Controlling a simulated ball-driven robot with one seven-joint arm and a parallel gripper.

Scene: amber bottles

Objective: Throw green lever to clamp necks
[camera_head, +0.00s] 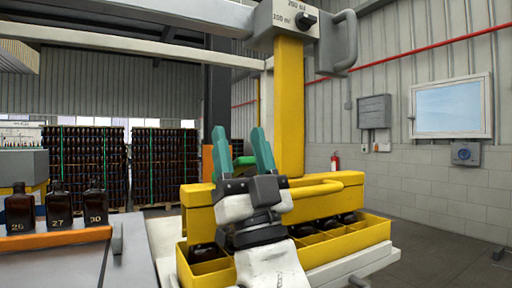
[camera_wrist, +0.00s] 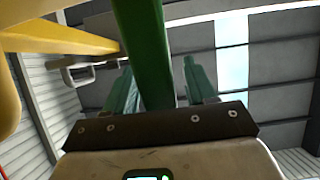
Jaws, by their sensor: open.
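My gripper (camera_head: 242,133) is raised in front of the yellow lifting frame (camera_head: 289,110), its two teal fingers apart and pointing up. The green lever (camera_head: 244,160) shows as a short piece behind and between the fingers. In the wrist view the green lever (camera_wrist: 146,45) is a long bar running down from the top edge between the open fingers of my gripper (camera_wrist: 158,72). I cannot tell whether either finger touches it. Dark bottles (camera_head: 348,218) sit in the yellow crate (camera_head: 368,236) under the frame's crossbar; their necks are mostly hidden.
Three amber bottles (camera_head: 95,205) with numbers stand on the grey surface at left, by an orange strip (camera_head: 52,241). A dial box (camera_head: 297,20) with a grey handle (camera_head: 342,45) is above. Floor at right is clear.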

